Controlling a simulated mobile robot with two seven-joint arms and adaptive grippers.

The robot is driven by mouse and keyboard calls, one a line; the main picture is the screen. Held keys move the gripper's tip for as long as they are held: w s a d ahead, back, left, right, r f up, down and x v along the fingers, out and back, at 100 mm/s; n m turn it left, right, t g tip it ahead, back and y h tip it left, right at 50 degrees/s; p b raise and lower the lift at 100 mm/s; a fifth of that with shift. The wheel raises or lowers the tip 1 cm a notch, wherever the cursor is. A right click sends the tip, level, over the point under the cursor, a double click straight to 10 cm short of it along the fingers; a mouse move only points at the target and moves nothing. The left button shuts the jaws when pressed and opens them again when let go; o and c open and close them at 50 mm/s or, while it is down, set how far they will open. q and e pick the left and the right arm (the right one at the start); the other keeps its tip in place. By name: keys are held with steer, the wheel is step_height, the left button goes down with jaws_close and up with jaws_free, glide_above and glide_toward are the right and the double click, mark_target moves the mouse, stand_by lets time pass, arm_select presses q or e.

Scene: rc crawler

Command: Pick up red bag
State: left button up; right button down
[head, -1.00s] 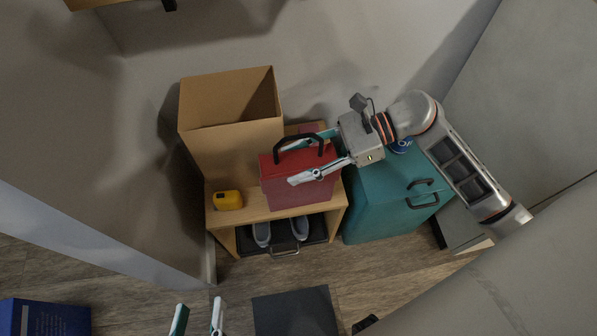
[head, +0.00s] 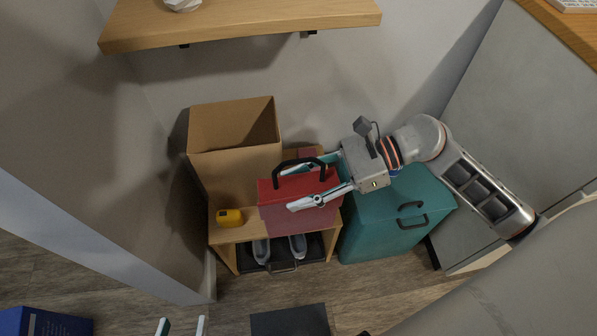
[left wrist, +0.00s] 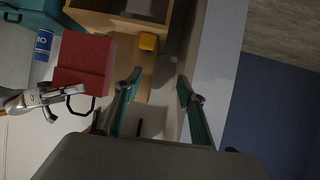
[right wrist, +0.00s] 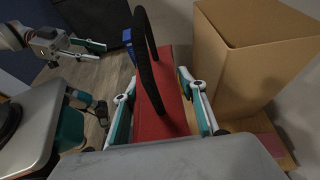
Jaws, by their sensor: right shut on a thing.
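The red bag (head: 300,217), with a black arched handle (head: 298,163), is upright at the low wooden bench. My right gripper (head: 293,189) is shut on the bag's upper part, one finger on each side. The right wrist view shows the bag (right wrist: 160,122) between the fingers (right wrist: 157,86), with the handle rising between them. I cannot tell whether the bag's base touches the bench. My left gripper (head: 181,326) is open and empty at the lower edge of the head view. In the left wrist view its fingers (left wrist: 159,80) are apart, with the bag (left wrist: 85,63) to their left.
An open cardboard box (head: 235,170) and a yellow tape measure (head: 230,217) are on the bench (head: 224,236), left of the bag. Grey shoes (head: 262,250) sit on a tray below. A teal case (head: 395,230) stands right. A wooden shelf (head: 240,22) is above.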

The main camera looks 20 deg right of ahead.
arm_select(q)
steer(key=shift+s+a+f+m+p, duration=0.2)
steer(key=shift+a+f+p, duration=0.1)
steer(key=shift+a+p, duration=0.2)
steer(key=shift+s+a+f+m+p, duration=0.25)
steer(key=shift+a+p, duration=0.1)
steer(key=shift+p, duration=0.2)
arm_select(e)
steer(key=s+a, duration=0.4)
steer(key=s, duration=1)
steer(key=shift+s+a, duration=0.15)
steer(key=shift+s, duration=0.15)
arm_select(q)
steer(key=shift+w, duration=0.15)
steer(key=c, duration=0.4)
steer(key=shift+o, duration=0.2)
steer(key=shift+d+r, duration=0.1)
arm_select(e)
steer(key=shift+r, duration=0.15)
